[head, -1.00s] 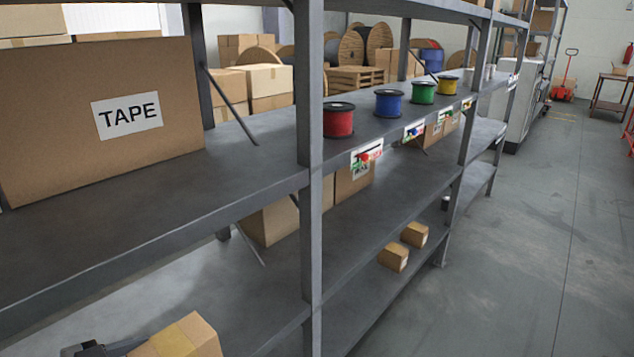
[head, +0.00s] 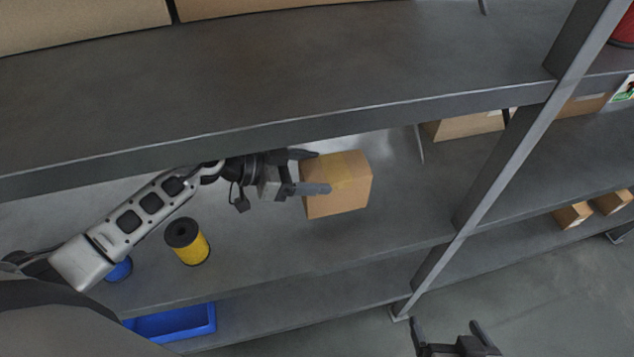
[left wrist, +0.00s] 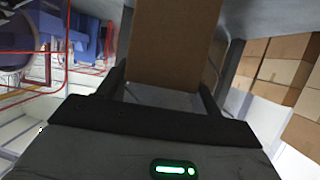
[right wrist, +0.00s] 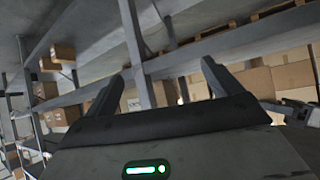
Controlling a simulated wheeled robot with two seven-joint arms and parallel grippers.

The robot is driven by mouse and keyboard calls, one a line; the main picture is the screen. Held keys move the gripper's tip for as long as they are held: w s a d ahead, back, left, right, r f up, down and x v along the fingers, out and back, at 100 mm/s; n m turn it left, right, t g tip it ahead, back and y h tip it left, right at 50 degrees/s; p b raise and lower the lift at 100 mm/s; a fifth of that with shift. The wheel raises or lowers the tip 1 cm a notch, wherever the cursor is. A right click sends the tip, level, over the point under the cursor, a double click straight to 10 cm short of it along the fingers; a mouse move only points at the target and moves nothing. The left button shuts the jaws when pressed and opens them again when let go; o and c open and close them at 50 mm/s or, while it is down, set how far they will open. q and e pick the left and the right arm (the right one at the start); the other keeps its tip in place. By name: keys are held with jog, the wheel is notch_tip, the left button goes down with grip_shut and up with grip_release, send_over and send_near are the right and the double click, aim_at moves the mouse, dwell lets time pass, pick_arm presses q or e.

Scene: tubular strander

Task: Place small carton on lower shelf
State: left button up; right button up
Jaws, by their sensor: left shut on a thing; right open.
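The small carton (head: 338,199) is a brown box with a tape strip, in the middle of the head view. My left gripper (head: 318,171) is shut on it, with one finger along its top edge and one across its near side. The carton also shows between the fingers in the left wrist view (left wrist: 172,45). It is over the lower shelf (head: 270,245), below the edge of the upper shelf (head: 300,85); I cannot tell whether it touches the lower shelf. My right gripper (head: 446,328) is open and empty at the bottom of the head view, in front of the rack.
A yellow spool (head: 188,242) and a blue spool (head: 118,270) stand on the lower shelf at left. A blue bin (head: 175,322) sits beneath. A rack post (head: 490,175) rises right of the carton. Small boxes (head: 573,215) lie farther right.

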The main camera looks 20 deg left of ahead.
pick_arm(q)
jog(key=shift+w+f+b, duration=0.15)
jog(key=shift+f+b, duration=0.5)
jog(key=shift+f, duration=1.65)
jog(key=shift+f, duration=0.2)
jog(key=o, duration=1.4)
jog(key=shift+o, duration=0.2)
jog(key=shift+s+a+r, duration=0.15)
jog(key=shift+s+a, duration=0.05)
jog(key=v, duration=1.1)
jog(key=s+d+f+n+t+y, duration=0.1)
jog(key=s+d+f+n+y, duration=0.1)
jog(key=s+d+f+n, duration=0.1)
jog(key=s+d+f+n+t+y, duration=0.1)
jog(key=s+d+f+n+y, duration=0.1)
jog(key=s+d+f+y, duration=0.1)
jog(key=s+d+f+n+y, duration=0.3)
jog(key=s+d+f, duration=0.1)
jog(key=f, duration=0.1)
jog(key=shift+s+d+n+t, duration=0.3)
jog(key=shift+s+t, duration=0.1)
